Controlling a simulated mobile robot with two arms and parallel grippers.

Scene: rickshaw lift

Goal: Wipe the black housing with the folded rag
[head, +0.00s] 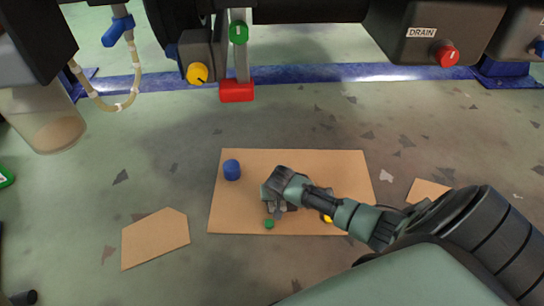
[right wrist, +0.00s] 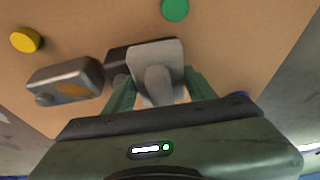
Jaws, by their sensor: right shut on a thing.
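My right gripper (head: 270,196) reaches in from the right, low over the brown cardboard sheet (head: 345,165) on the floor. In the right wrist view its green fingers (right wrist: 160,88) are shut on a light grey piece with a raised middle (right wrist: 157,75). I cannot tell whether this piece is the folded rag. A dark block with a metallic face (right wrist: 68,82) lies beside it on the cardboard. Dark housings hang above; one is marked DRAIN (head: 425,35) and has a red knob (head: 446,55). I cannot tell which one is the black housing. My left gripper is not in view.
A blue cap (head: 232,170), a green disc (head: 268,224) and a yellow disc (right wrist: 26,40) lie on the cardboard. A blue rail (head: 300,74) crosses behind. A cloudy container (head: 45,118) and looped hose (head: 110,106) hang at left. Floor around the cardboard is mostly clear.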

